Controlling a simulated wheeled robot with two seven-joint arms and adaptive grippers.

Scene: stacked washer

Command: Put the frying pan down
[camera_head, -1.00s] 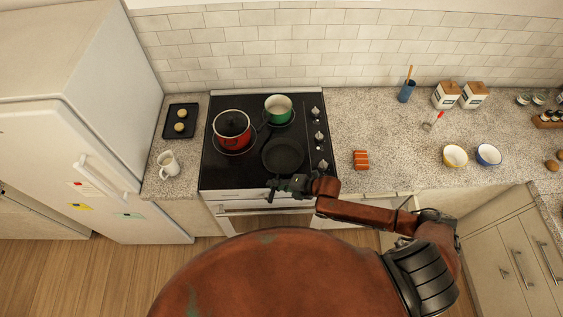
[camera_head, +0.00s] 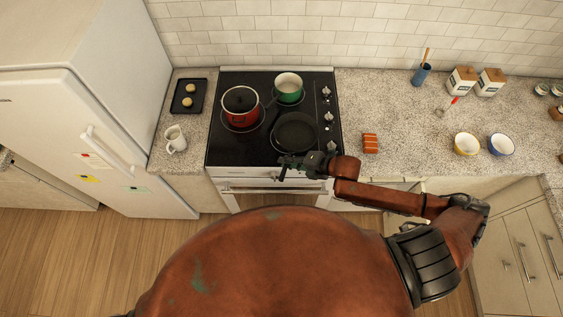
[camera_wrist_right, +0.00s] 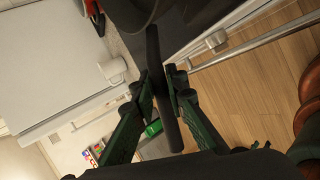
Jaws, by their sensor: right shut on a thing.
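The black frying pan (camera_head: 295,132) is over the front right part of the black stovetop (camera_head: 226,151). It looks level, but I cannot tell whether its base touches the surface. My right gripper (camera_head: 284,167) is at the stove's front edge, shut on the pan's handle. In the right wrist view, the dark handle (camera_wrist_right: 155,55) runs between the two fingers of the gripper (camera_wrist_right: 160,90). The pan body is mostly outside that view. My left gripper is not in view.
A red pot (camera_head: 240,112) stands left of the pan, and a green pot (camera_head: 288,87) behind it. A black tray (camera_head: 178,106) and white mug (camera_head: 175,140) are on the left counter. An orange-striped item (camera_head: 370,143) lies right of the stove, with bare counter around it.

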